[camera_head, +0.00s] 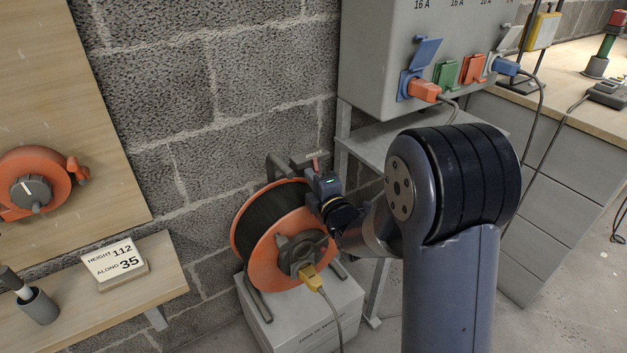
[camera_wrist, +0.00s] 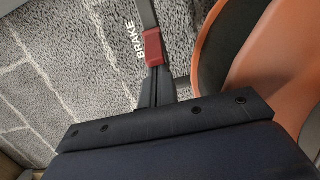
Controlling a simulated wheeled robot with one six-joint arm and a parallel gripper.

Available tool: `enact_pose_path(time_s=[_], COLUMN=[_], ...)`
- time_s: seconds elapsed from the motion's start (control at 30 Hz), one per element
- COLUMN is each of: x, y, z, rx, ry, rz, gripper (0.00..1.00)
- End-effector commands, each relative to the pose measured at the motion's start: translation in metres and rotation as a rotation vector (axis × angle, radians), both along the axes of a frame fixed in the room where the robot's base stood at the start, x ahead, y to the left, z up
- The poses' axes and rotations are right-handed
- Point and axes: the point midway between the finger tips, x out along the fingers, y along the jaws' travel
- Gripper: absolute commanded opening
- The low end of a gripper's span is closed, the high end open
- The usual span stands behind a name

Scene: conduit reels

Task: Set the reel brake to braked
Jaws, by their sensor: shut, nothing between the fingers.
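The cable reel (camera_head: 263,271) has orange flanges and dark cable wound on it, and stands on a grey box against the block wall. Its brake lever has a red grip (camera_head: 316,164), which shows at the top of the reel's frame. My gripper (camera_head: 317,176) is shut and empty, close to the lever. In the wrist view my gripper (camera_wrist: 157,76) reaches to the grip's lower end; I cannot tell whether they touch. The lever's pivot is hidden.
A yellow plug (camera_head: 310,277) with a grey cable is on the reel's hub. A grey socket cabinet (camera_head: 376,62) hangs above right, over a grey shelf stand. A wooden shelf (camera_head: 165,274) and a board with a smaller orange reel (camera_head: 62,188) are at left.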

Motion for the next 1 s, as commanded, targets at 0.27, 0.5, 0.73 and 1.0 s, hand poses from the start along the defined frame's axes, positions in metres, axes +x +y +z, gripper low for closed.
enact_pose_path(time_s=[0.27, 0.5, 0.73, 1.0], x=[0.0, 0.0, 0.0, 0.0], y=[-0.002, -0.004, -0.007, -0.012], z=[-0.001, 0.0, 0.0, -0.001], rx=[0.0, 0.0, 0.001, 0.0], ry=[-0.001, -0.001, -0.002, -0.002], rz=[0.02, 0.057, 0.084, 0.141], gripper=[0.0, 0.0, 0.0, 0.0])
